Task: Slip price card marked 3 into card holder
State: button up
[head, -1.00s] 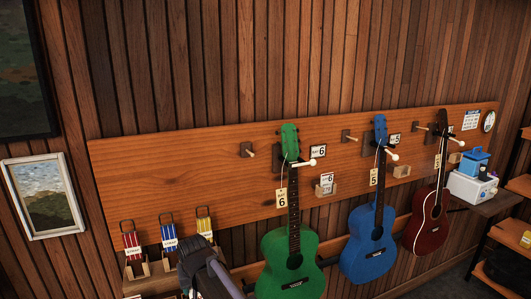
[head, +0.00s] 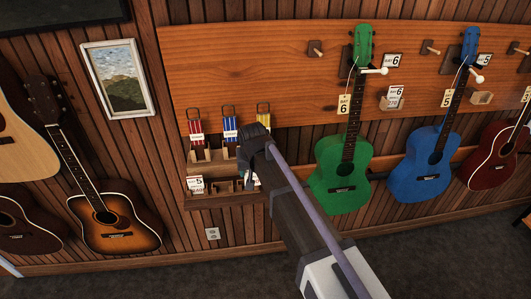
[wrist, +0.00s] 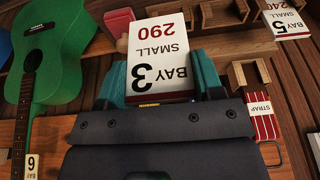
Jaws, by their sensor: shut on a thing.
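The price card marked 3 (wrist: 160,55) is white with a red edge, and in the wrist view it reads "BAY 3 SMALL 290" upside down. A holder beside the green guitar has a card marked 6 (head: 396,92).
A card marked 5 (head: 195,184) stands at the low shelf's left end. Red straps (head: 197,138) and blue straps (head: 231,136) stand above it. The green guitar (head: 335,170) hangs close to my arm's right. Other guitars (head: 120,220) hang at left.

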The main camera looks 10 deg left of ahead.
jog(key=w+a, duration=0.4)
jog(key=w, duration=0.3)
jog(key=shift+a+f, duration=0.3)
jog(key=shift+w, duration=0.1)
notch_tip(320, 180, down, 10)
jog(key=b, duration=1)
jog(key=shift+f, duration=0.1)
jog(key=o, duration=0.9)
jog(key=p+v, duration=1)
jog(key=v, duration=0.1)
jog(key=shift+a, duration=0.1)
